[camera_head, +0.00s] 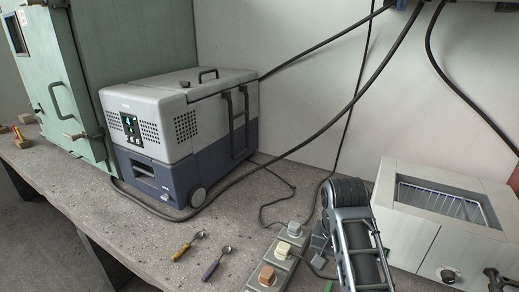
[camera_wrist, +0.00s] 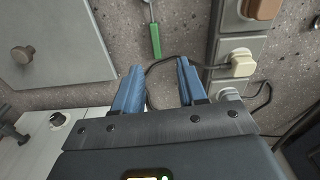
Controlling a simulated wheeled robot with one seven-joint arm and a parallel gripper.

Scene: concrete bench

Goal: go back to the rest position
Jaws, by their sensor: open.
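My gripper (camera_wrist: 158,85) shows in the wrist view with its two blue fingers apart. Nothing is between them. My arm shows at the lower right of the head view, beside the power strip; the fingers cannot be made out there. In the wrist view, the speckled concrete bench (camera_wrist: 185,20) lies beyond the fingertips. A green-handled utensil (camera_wrist: 155,40) lies on it, ahead of the gap between the fingers and apart from them.
The power strip (camera_wrist: 227,48) with plugs and cables is right of the fingers. A white box with a wire rack (camera_head: 428,215) stands right of my arm. A grey cooler (camera_head: 190,120) stands at back left. Two small spoons, yellow-handled (camera_head: 183,251) and purple-handled (camera_head: 211,270), lie in front.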

